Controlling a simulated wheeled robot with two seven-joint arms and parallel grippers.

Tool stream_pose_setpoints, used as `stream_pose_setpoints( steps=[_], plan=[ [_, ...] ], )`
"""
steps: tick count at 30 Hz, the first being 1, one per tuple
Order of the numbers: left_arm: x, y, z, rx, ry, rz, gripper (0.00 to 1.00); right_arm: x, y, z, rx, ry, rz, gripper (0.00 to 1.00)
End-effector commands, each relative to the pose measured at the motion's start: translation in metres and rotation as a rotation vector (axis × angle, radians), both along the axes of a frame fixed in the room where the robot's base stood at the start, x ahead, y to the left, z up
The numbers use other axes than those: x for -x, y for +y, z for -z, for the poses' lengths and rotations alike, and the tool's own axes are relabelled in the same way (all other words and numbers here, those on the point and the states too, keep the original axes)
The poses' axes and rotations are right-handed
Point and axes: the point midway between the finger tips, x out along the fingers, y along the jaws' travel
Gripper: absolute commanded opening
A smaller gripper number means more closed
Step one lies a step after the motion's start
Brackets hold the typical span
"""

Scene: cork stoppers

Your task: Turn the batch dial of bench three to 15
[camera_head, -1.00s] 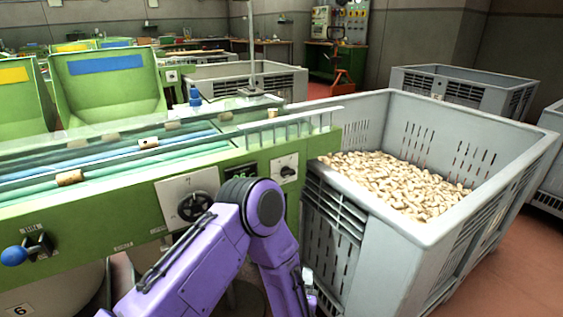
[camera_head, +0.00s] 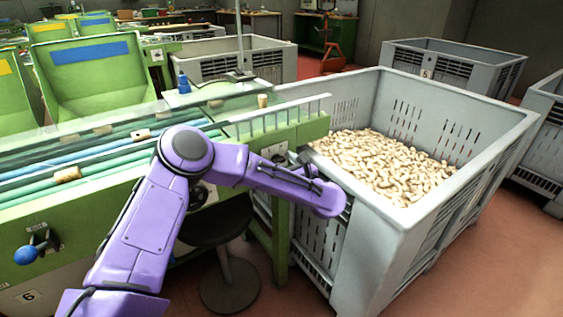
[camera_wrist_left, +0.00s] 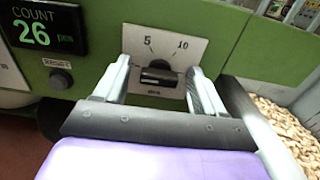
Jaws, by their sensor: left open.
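The batch dial (camera_wrist_left: 158,77) is a black knob on a white plate on a green panel, with marks 5 and 10 above it. Its pointer direction cannot be told, and no 15 mark is visible. My left gripper (camera_wrist_left: 160,68) is open, with one pale finger on each side of the knob; contact cannot be told. In the head view the dial's white plate (camera_head: 274,151) shows at the green bench's right end, partly behind my purple left arm. The bench (camera_head: 85,200) carries teal and blue conveyor strips with a few corks. My right gripper is out of view.
A display (camera_wrist_left: 38,30) reads COUNT 26 pcs, with a reset button (camera_wrist_left: 60,78) below it. A grey crate (camera_head: 440,215) of corks stands close right of the bench. A stool (camera_head: 228,285) stands under my arm. A blue-knobbed lever (camera_head: 26,254) is at left.

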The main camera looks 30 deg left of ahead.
Motion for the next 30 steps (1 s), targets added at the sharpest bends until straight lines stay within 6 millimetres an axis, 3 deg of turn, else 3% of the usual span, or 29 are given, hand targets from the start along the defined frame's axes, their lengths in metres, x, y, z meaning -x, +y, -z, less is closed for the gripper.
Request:
stream_pose_setpoints(
  steps=[7, 8, 12, 13, 23, 30],
  plan=[
    [-0.0008, 0.0013, 0.0002, 0.000, 0.001, 0.001, 0.70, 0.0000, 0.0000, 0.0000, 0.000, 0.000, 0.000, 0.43],
    [-0.0007, 0.0012, 0.0002, 0.000, 0.001, 0.001, 0.64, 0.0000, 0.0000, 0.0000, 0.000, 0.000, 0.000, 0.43],
    [-0.0007, 0.0011, 0.0002, 0.000, 0.001, 0.001, 0.18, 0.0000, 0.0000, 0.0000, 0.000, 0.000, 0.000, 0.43],
    [-0.0006, 0.0010, 0.0003, 0.000, 0.001, 0.001, 0.14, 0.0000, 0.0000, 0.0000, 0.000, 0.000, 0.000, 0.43],
    [-0.0007, 0.0009, -0.0002, -0.014, 0.034, 0.001, 0.14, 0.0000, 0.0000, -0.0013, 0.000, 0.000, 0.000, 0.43],
    [-0.0015, 0.0006, -0.0008, -0.069, 0.164, 0.000, 0.14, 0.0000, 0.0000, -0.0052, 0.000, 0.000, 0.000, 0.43]
  ],
)
